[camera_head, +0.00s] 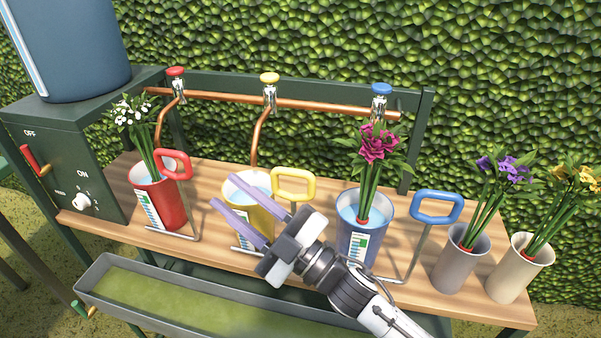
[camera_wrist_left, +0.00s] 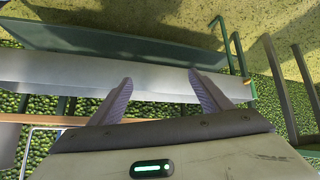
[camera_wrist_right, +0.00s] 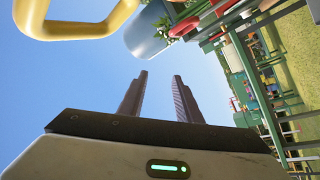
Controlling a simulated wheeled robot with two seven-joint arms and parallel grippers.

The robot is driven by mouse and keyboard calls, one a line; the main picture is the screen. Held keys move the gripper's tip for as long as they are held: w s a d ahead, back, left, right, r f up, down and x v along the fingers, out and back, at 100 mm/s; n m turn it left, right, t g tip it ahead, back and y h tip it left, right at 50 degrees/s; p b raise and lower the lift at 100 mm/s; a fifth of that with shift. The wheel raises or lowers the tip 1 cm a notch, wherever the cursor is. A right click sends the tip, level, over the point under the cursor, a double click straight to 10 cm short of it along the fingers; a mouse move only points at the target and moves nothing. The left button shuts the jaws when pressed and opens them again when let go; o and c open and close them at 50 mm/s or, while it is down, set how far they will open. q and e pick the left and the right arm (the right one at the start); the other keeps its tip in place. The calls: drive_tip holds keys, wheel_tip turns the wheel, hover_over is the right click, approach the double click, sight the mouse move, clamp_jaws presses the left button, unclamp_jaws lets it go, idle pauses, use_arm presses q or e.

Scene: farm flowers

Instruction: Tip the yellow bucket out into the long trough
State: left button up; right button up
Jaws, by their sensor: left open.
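The yellow bucket (camera_head: 263,212) stands upright on the wooden bench, with water and no flowers in it. Its yellow loop handle (camera_head: 293,184) is at its right; a yellow loop also shows at the top left of the right wrist view (camera_wrist_right: 75,33). The long grey trough (camera_head: 94,273) lies below the bench's front edge, its inside greenish. My right gripper (camera_head: 225,205) is open, its fingers overlapping the yellow bucket's front; nothing shows between them in the right wrist view. My left gripper (camera_wrist_left: 160,82) is open and empty, outside the head view, with a long grey wall beyond its fingers.
The red bucket (camera_head: 172,205) with white flowers stands left, the blue bucket (camera_head: 375,235) with magenta flowers right. Taps and a copper pipe (camera_head: 225,98) run behind. A green control box (camera_head: 60,150) stands left.

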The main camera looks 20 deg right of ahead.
drive_tip(key=s+a+r+n+g+y+b, duration=0.1)
drive_tip(key=s+a+r+n+g+y, duration=0.3)
drive_tip(key=n+g, duration=0.45)
drive_tip(key=s+a+r+n+g+y+b, duration=0.15)
drive_tip(key=a+r+n+g+y, duration=0.35)
drive_tip(key=n, duration=0.6)
drive_tip(key=n+h+b, duration=0.8)
drive_tip(key=n+h, duration=0.4)
drive_tip(key=h, duration=0.8)
approach(293, 170)
drive_tip(key=b+x, duration=0.2)
drive_tip(key=x, duration=0.5)
drive_tip(key=shift+f, duration=0.3)
use_arm(q)
wheel_tip(293, 170, down, 7)
drive_tip(key=w+d, duration=0.1)
drive_tip(key=shift+w+d+h, duration=0.25)
drive_tip(key=shift+d+h, duration=0.15)
